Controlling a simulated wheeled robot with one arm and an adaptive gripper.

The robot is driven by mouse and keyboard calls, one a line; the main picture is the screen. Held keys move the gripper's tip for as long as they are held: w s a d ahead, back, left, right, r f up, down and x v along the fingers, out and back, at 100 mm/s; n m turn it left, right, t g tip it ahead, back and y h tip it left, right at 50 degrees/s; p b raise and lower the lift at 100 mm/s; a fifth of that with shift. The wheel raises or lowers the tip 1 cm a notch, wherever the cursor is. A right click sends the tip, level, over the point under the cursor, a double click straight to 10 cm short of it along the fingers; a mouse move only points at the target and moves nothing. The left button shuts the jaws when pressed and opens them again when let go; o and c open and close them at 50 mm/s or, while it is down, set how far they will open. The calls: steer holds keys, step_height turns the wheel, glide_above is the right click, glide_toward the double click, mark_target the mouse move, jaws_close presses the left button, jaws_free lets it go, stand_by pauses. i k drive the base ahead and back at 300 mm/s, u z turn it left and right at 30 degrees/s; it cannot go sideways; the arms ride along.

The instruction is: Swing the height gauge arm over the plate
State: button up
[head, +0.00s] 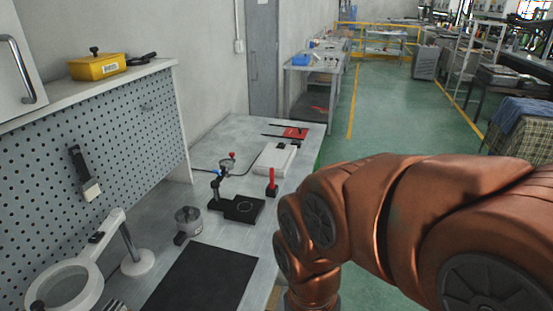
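The height gauge (215,188) stands on the bench as a small dark post with a blue part near its top. A round dial-like piece and a red knob show at its upper right. Its arm is too small to make out, so I cannot tell whether it is over the plate. The black plate (242,210) lies at the foot of the post, with a faint ring on its top. My copper-coloured arm comes in from the right and bends down past the bench's right edge. My gripper is out of view below the frame.
A red-handled item (272,183) stands right of the plate, with a white box (274,158) behind. A clear jar (188,221), a ring magnifier (68,283) and a black mat (205,279) are nearer. The pegboard (105,145) bounds the left; green floor is open on the right.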

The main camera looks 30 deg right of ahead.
mark_target(225, 168)
steer(key=z, duration=1.4)
steer(key=i, duration=2)
steer(key=u, duration=3.6)
